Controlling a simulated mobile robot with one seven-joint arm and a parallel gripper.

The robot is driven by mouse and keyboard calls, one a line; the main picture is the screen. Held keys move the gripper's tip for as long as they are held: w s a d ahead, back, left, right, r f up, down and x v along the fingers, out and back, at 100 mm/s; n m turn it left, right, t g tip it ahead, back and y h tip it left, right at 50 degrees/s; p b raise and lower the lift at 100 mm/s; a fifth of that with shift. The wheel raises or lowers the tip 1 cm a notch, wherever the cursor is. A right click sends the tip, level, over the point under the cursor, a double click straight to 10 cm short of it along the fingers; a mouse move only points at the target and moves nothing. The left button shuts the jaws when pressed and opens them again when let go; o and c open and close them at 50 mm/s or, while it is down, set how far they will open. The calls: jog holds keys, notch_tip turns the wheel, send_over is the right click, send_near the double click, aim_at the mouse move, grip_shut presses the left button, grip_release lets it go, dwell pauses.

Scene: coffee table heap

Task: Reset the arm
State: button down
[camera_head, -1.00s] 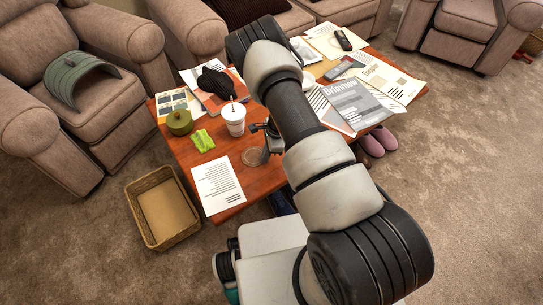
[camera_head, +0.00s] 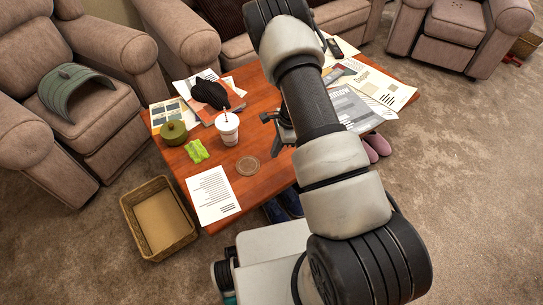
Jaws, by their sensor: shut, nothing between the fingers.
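My arm reaches from the bottom right up across the picture, over the wooden coffee table (camera_head: 262,188). My gripper (camera_head: 276,132) shows only in part, just left of the arm's dark middle link. It is shut and holds nothing that I can see. It is above the table, right of the white cup with a straw (camera_head: 228,130) and up and to the right of the round coaster (camera_head: 248,166). The arm hides the rest of the gripper and part of the table.
The table bears a green pot (camera_head: 173,132), a crumpled green wrapper (camera_head: 196,151), a white sheet (camera_head: 212,194), a dark cap (camera_head: 211,92) and several papers. A wicker basket (camera_head: 158,218) stands on the carpet. Armchairs and a sofa surround the table.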

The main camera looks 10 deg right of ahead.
jog(key=shift+d+r, duration=0.2)
jog(key=shift+r, duration=0.5)
jog(key=shift+r, duration=0.1)
